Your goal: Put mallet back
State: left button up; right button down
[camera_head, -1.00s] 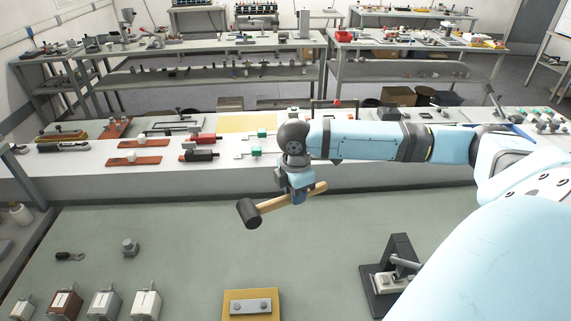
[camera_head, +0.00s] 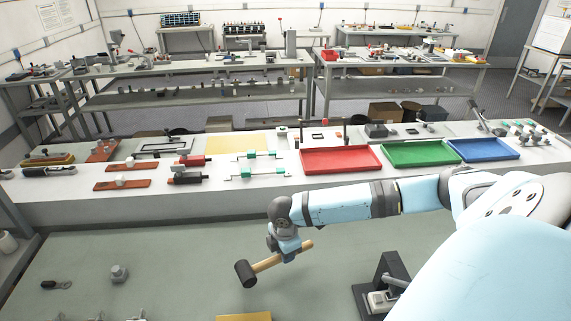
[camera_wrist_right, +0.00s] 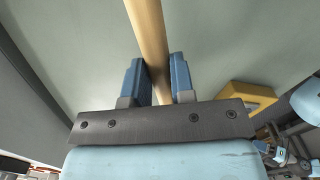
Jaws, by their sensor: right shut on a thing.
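The mallet has a black head (camera_head: 246,273) and a light wooden handle (camera_head: 268,263). My right gripper (camera_head: 285,256) is shut on the handle and holds the mallet above the green-grey table, head toward the lower left. In the right wrist view the wooden handle (camera_wrist_right: 150,45) runs between the two blue fingers of the right gripper (camera_wrist_right: 160,82); the mallet head is out of that view. My left gripper is not in view.
Red (camera_head: 340,160), green (camera_head: 418,153) and blue (camera_head: 484,149) trays stand on the raised shelf behind my arm. A yellow block (camera_head: 243,317) lies at the front edge, with a dark fixture (camera_head: 385,283) to its right.

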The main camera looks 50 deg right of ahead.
aim_at(286, 269)
jog(key=shift+f, duration=2)
jog(key=c, duration=1)
grip_release()
jog(key=shift+f, duration=0.15)
jog(key=shift+o, duration=0.2)
jog(key=r, duration=1.2)
jog(key=shift+a+r+b, duration=0.15)
jog(key=shift+a+b, duration=0.1)
jog(key=shift+b, duration=0.15)
